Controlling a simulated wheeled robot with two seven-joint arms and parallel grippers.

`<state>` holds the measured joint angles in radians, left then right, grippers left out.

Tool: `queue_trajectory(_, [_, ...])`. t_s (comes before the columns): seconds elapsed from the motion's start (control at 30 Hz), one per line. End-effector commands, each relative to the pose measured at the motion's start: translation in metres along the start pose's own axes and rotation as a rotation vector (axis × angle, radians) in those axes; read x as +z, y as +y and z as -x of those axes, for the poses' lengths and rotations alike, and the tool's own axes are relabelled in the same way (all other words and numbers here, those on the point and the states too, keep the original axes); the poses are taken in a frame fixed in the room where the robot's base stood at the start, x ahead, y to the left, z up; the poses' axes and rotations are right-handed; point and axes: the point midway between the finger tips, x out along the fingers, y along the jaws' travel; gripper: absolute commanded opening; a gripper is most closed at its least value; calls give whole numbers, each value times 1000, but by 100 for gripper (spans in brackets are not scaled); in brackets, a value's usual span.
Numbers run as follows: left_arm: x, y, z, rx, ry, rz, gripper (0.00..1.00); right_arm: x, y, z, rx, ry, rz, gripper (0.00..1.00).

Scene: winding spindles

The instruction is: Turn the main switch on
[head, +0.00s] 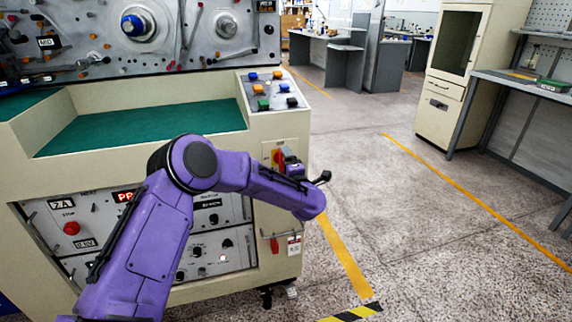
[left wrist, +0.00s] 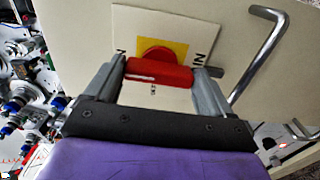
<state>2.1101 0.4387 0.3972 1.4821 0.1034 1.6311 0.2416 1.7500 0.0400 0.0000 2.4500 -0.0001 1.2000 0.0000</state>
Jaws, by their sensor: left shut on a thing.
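The main switch is a red rotary knob on a yellow square, set on a pale plate on the machine's cream front. In the head view the switch (head: 276,157) sits below the button panel, partly hidden by my gripper. In the left wrist view the red knob (left wrist: 160,71) stands in front of its yellow square (left wrist: 178,49), with its bar lying across the picture. My left gripper (left wrist: 159,68) is shut on the knob, one finger at each end of the bar. Dark letters beside the switch are partly covered by the fingers. My right gripper is out of view.
A bent metal handle (left wrist: 262,62) stands out to the right of the switch in the left wrist view. The button panel (head: 270,92) is above, and a red stop button (head: 71,228) is lower left. Open floor (head: 400,220) lies right of the machine.

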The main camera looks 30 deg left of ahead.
Motion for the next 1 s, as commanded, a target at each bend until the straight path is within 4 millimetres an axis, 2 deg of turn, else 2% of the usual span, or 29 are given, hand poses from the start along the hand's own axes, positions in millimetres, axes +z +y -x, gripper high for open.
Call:
queue_trajectory(0.2, [0, -1, 0, -1, -1, -5, 52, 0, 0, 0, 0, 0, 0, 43])
queue_trajectory(0.23, [0, -1, 0, -1, -1, -5, 89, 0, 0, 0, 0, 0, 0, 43])
queue_trajectory(0.27, [0, -1, 0, -1, -1, -5, 99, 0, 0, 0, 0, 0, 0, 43])
queue_trajectory(0.57, [1, 0, 6, -1, -3, -3, 100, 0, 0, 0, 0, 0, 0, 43])
queue_trajectory(0.67, [1, 0, 23, 0, -5, -3, 100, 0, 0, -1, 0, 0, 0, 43])
queue_trajectory(0.9, [1, -1, 80, 0, -6, -5, 100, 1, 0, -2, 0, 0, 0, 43])
queue_trajectory(1.0, [1, -1, 96, -1, -3, -4, 100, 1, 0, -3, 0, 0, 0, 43])
